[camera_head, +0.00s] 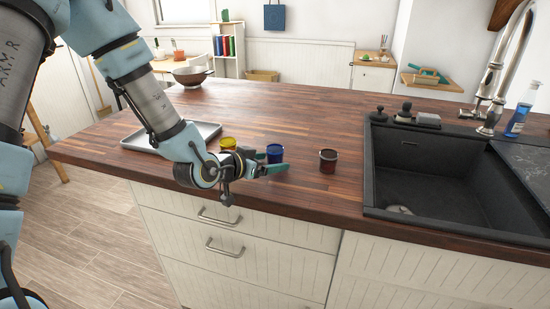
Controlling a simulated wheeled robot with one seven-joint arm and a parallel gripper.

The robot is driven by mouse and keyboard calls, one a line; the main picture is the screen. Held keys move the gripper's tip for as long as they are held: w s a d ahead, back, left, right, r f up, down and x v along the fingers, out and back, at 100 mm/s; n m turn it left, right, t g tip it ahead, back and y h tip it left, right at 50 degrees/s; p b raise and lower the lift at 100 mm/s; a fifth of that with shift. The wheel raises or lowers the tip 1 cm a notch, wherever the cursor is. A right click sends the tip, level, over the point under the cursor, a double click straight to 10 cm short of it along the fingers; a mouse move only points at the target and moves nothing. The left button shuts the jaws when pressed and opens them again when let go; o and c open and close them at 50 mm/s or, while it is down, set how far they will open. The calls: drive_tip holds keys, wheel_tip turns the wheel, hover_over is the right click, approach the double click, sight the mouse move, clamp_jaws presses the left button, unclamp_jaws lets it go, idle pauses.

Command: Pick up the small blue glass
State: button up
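The small blue glass (275,153) stands upright near the front edge of the dark wooden counter, between a yellow glass (228,143) on the left and a dark red glass (328,161) on the right. My gripper (269,162) reaches in from the left, low over the counter. Its teal fingers point right and are apart. One finger passes in front of the blue glass's lower part; the other is partly hidden at the glass's left side. The glass appears to be between them. Whether the fingers touch it I cannot tell. The gripper body covers part of the yellow glass's base.
A grey metal tray (205,131) lies left of the glasses, partly behind my arm. A black sink (425,165) with a tall faucet is at the right. A brown bowl (190,77) stands at the counter's far left. The middle of the counter is clear.

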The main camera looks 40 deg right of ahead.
clamp_jaws()
idle(0.5)
drive_tip(key=shift+r, duration=0.1)
